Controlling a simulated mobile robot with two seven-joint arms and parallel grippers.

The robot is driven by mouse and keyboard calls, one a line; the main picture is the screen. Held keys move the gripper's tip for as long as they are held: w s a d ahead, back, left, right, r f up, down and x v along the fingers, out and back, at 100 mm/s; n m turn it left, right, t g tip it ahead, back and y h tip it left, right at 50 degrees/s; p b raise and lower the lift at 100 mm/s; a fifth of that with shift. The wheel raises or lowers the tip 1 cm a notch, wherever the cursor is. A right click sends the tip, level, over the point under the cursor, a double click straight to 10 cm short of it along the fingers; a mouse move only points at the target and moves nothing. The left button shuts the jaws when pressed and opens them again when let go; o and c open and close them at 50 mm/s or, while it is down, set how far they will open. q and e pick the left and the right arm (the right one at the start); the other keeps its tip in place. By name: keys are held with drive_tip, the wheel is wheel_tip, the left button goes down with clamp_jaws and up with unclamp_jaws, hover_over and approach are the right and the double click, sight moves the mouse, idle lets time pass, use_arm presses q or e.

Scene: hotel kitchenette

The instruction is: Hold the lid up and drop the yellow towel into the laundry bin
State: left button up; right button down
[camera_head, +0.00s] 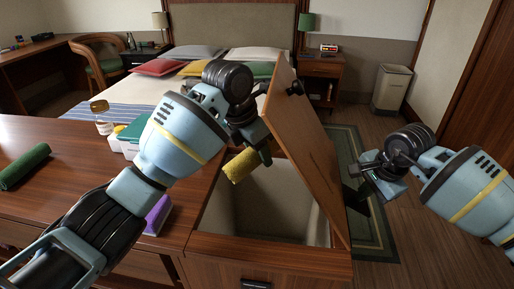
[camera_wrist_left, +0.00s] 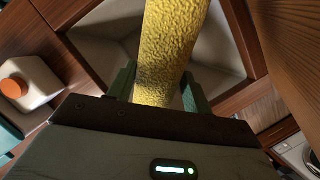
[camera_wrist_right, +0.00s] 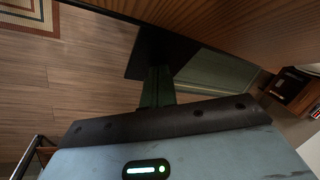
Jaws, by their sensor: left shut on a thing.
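The yellow towel (camera_head: 243,164) is rolled and hangs over the bin's opening. My left gripper (camera_head: 259,148) is shut on it; in the left wrist view the towel (camera_wrist_left: 168,50) sits between the two fingers. The laundry bin (camera_head: 265,243) is a wooden box with a pale, empty-looking inside. Its wooden lid (camera_head: 305,145) stands raised, tilted steeply on the right side. My right gripper (camera_head: 358,187) is on the lid's outer side, close to it. In the right wrist view its fingers (camera_wrist_right: 156,85) look together, near the lid's underside edge (camera_wrist_right: 220,35); contact is unclear.
A green roll (camera_head: 25,166), a purple item (camera_head: 157,214) and bottles (camera_head: 103,118) are on the wooden counter (camera_head: 60,215) at left. A bed (camera_head: 130,90) is behind. A pale waste bin (camera_head: 391,88) stands at back right.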

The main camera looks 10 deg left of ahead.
use_arm(q)
drive_tip(key=o, duration=1.1)
drive_tip(key=v, duration=0.7)
drive_tip(key=shift+s+r, duration=0.1)
drive_tip(key=shift+r, duration=0.15)
drive_tip(key=a+r, duration=0.4)
drive_tip(key=a, duration=0.6)
